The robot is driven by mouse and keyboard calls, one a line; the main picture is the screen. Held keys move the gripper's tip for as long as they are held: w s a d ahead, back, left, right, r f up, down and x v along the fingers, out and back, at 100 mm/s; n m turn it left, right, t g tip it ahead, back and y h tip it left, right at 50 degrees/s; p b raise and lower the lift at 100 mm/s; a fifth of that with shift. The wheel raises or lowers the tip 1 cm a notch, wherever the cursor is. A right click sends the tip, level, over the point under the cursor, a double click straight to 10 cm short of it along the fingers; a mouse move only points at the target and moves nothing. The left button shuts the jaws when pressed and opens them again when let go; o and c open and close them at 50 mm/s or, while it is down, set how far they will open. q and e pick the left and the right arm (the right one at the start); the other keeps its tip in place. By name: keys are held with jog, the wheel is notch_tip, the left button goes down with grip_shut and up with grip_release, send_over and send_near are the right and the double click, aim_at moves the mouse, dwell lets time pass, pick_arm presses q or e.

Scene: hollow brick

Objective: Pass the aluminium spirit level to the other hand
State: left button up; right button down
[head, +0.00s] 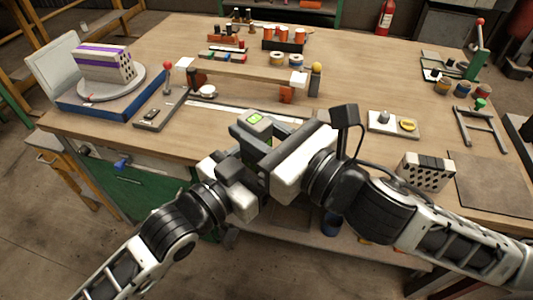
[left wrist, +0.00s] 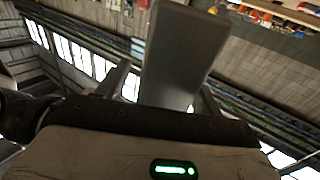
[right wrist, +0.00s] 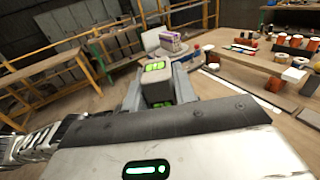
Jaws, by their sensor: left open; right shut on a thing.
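The aluminium spirit level (head: 256,119) is a short grey bar with bright green vials. In the right wrist view it stands end-on (right wrist: 157,88) between the fingers of my right gripper (right wrist: 158,92), which is shut on it. In the left wrist view its plain grey body (left wrist: 183,55) rises between the spread fingers of my left gripper (left wrist: 165,92), which is open, with gaps beside the bar. In the head view both grippers meet in front of the bench edge, the right one (head: 268,138) showing best; the left fingertips are mostly hidden there.
The workbench (head: 150,50) lies just beyond. A hollow brick with purple stripes (head: 103,62) stands on a turntable (head: 112,86) at left. Another hollow brick (head: 427,174) sits at right near a dark board (head: 490,183). Tins, spools and a wooden bar (head: 245,73) fill the back.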

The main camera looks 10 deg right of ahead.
pick_arm(q)
jog(key=c, duration=1.2)
jog(key=shift+r, duration=0.1)
pick_arm(e)
jog(key=c, duration=1.1)
grip_release()
